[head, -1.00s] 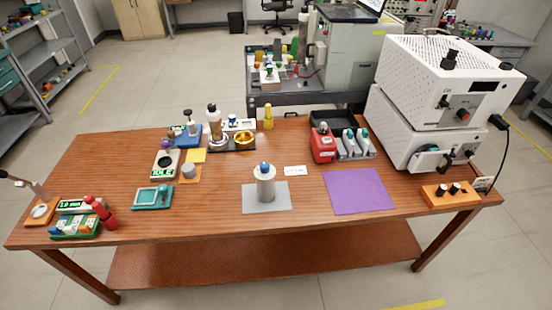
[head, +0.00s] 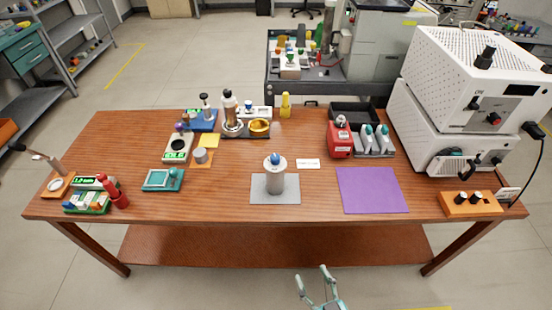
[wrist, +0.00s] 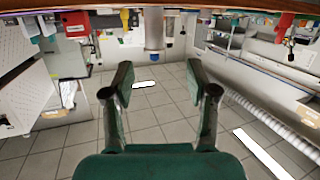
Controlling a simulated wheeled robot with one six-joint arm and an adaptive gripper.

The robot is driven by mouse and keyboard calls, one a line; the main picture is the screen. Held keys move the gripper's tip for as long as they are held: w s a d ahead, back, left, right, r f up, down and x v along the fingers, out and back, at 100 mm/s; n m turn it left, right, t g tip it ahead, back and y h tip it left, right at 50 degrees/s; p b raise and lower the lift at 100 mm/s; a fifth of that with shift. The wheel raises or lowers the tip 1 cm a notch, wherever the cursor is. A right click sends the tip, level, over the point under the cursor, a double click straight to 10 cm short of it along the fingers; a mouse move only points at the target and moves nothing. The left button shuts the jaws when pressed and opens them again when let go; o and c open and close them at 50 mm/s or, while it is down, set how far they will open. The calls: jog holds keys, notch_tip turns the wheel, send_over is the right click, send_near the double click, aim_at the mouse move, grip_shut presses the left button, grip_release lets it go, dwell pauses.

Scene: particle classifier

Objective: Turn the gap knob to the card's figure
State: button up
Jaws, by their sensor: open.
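My gripper (head: 315,286) is open and empty at the bottom of the head view, in front of the table's near edge. In the wrist view, its two green fingers (wrist: 158,78) stand apart with floor tiles between them. A small white card (head: 308,163) lies mid-table; its print is too small to read. A display reading about 1.0 mm (head: 92,183) stands at the table's left end behind a green tray. An orange box (head: 469,204) with two black knobs sits at the right end. I cannot tell which knob is the gap knob.
A grey cylinder with a blue top (head: 275,175) stands on a grey mat. A purple mat (head: 372,191) lies bare to its right. White instruments (head: 470,80) stand at the right end. A red bottle (head: 112,191) stands near the left display.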

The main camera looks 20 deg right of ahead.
jog(key=w+r+m+t+h, duration=0.1)
jog(key=w+r, duration=0.1)
jog(key=w, duration=1.1)
jog(key=m+h, duration=0.2)
jog(key=h, duration=0.1)
send_near(275, 163)
jog(key=w, duration=0.1)
jog(key=shift+t, duration=0.4)
jog(key=x, duration=1)
jog(key=shift+w+d+f, duration=0.2)
jog(key=shift+d+f, duration=0.15)
grip_shut()
jog(key=shift+a+f, duration=0.1)
